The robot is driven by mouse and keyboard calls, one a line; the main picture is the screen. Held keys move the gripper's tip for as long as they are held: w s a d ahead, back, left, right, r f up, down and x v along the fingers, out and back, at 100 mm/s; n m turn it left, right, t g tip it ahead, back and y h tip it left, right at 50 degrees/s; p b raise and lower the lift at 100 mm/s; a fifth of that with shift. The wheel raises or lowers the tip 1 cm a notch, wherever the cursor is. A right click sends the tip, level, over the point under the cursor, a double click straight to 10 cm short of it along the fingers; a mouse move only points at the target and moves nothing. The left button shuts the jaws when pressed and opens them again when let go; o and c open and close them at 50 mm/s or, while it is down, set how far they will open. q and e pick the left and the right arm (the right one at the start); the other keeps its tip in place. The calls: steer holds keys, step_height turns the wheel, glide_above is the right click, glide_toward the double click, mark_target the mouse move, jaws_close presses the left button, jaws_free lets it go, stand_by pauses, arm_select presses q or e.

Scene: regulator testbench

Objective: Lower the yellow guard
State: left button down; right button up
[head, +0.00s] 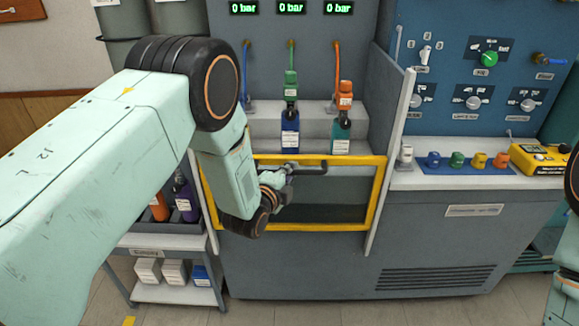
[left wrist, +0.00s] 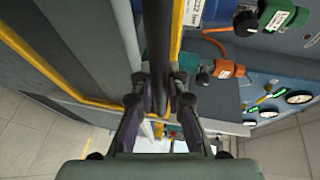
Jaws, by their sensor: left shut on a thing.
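The yellow guard (head: 379,192) is a yellow-edged frame with a see-through panel at the front of the testbench bay. Its top edge lies below the bottles inside. A dark bar handle (head: 312,164) runs along that top edge. My left gripper (head: 290,170) is at the handle, left of the guard's middle, and is shut on it. In the left wrist view, the handle (left wrist: 158,50) runs between the two fingers of the gripper (left wrist: 159,98), beside the guard's yellow edge (left wrist: 178,30). My arm hides the guard's left part in the head view. My right gripper is not in view.
Behind the guard stand a blue bottle (head: 290,133) with a green fitting and a teal one (head: 341,136) with an orange fitting. Pale posts flank the bay. To the right are a control panel (head: 440,85), coloured caps and a yellow device (head: 540,158). A small shelf (head: 160,292) stands at lower left.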

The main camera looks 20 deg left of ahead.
arm_select(q)
steer(key=b, duration=0.4)
glide_toward(297, 185)
steer(key=x, duration=0.4)
steer(key=shift+w+d+f, duration=0.1)
steer(key=shift+f, duration=0.1)
steer(key=c, duration=1.3)
jaws_free()
steer(key=shift+r, duration=0.15)
steer(key=shift+c, duration=0.2)
steer(key=shift+w, duration=0.1)
steer(key=v, duration=1.2)
